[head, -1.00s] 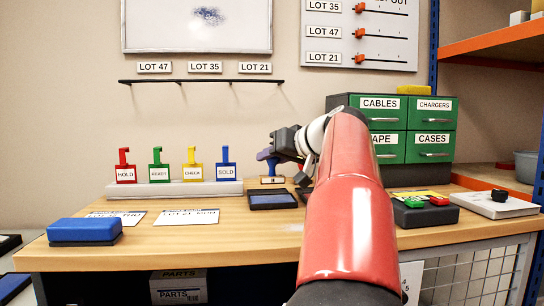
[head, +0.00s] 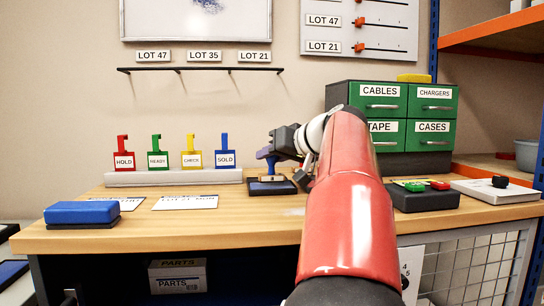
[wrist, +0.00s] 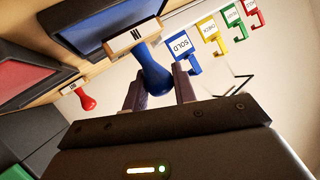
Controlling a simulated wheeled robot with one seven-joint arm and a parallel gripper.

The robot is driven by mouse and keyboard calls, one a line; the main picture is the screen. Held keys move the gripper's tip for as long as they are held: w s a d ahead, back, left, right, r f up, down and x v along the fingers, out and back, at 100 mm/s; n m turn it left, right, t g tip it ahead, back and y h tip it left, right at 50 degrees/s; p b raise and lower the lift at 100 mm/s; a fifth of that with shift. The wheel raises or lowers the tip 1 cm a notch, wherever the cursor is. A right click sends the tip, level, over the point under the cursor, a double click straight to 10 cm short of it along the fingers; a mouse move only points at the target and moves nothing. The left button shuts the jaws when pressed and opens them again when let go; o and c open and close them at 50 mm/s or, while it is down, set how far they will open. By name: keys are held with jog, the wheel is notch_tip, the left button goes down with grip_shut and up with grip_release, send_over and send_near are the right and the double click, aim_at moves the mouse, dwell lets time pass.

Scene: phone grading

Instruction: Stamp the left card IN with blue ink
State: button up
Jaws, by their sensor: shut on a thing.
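My gripper (head: 270,155) is shut on the blue handle of a stamp (wrist: 152,72), whose block reads IN in the wrist view. The stamp is upright over the blue ink pad (head: 260,189), on it or just above it; I cannot tell if they touch. The pad also shows in the wrist view (wrist: 85,22). The left card (head: 131,204) lies flat on the table, partly hidden behind a blue block. The right card (head: 187,203), reading LOT 21 MON, lies beside it.
The blue block (head: 82,212) lies at the front left. A rack (head: 175,178) holds HOLD, READY, CHECK and SOLD tags behind the cards. A red-handled stamp (wrist: 86,101) and red pad (wrist: 22,75) are near my gripper. Green drawers (head: 432,103) stand at the back right.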

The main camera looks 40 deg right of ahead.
jog(key=shift+f+b, duration=0.6)
jog(key=shift+f, duration=0.1)
dwell(1.3)
jog(key=shift+r, duration=0.1)
notch_tip(320, 180, up, 7)
jog(key=p, duration=0.6)
dwell(0.3)
jog(key=w+a+f+n+g+y, duration=0.15)
jog(key=w+a+n+y, duration=0.45)
jog(key=a, duration=1)
jog(key=w+a+n+g+y, duration=0.3)
jog(key=w+a, duration=0.4)
jog(key=a, duration=1)
jog(key=shift+d+f+b, duration=0.15)
jog(key=shift+f+b, duration=0.7)
jog(key=shift+f, duration=0.55)
jog(key=shift+d+f+b, duration=0.1)
jog(key=shift+f+b, duration=0.75)
jog(key=shift+f, duration=0.5)
jog(key=shift+f+b, duration=0.7)
jog(key=shift+f, duration=0.05)
